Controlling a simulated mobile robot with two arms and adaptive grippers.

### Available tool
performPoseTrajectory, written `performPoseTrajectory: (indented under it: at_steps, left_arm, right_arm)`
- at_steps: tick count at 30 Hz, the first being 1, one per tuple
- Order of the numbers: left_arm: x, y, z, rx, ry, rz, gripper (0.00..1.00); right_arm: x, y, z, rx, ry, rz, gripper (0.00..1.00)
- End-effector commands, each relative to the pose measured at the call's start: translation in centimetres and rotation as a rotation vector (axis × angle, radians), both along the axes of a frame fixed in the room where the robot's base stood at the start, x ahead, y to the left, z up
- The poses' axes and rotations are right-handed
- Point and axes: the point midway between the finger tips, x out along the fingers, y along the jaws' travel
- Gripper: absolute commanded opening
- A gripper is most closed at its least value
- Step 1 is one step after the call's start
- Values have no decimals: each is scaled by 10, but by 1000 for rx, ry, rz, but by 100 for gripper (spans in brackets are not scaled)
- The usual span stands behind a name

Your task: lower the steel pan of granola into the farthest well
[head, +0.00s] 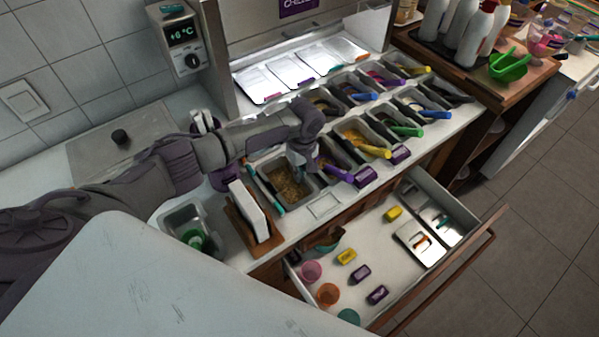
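A steel pan of brown, crumbly granola (283,186) is at the left end of the front row of the topping counter. It looks level, and I cannot tell whether it is seated in its well or slightly raised. My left gripper (302,168) points down at the pan's far right side, at or just over the rim. Its fingertips are small and dark here, so its grip on the rim is unclear. My arm hides part of the wells behind. My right gripper is not in view.
Several topping pans with coloured handles (358,137) fill the wells to the right. A menu holder (250,215) and a steel tub (186,222) stand left of the pan. An open drawer (395,280) holding small items juts out in front. White bottles (465,30) stand at the back right.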

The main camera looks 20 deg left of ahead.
Motion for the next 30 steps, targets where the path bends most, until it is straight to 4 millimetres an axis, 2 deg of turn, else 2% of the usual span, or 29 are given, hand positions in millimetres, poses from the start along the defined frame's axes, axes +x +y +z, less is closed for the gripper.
performPoseTrajectory:
  at_steps: [15,26,30]
  left_arm:
    - [0,-1,1,0,1,0,0]
    - [0,0,0,0,0,0,0]
    - [0,0,0,0,0,0,24]
  right_arm:
    - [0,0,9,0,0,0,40]
    - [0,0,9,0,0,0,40]
    - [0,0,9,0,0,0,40]
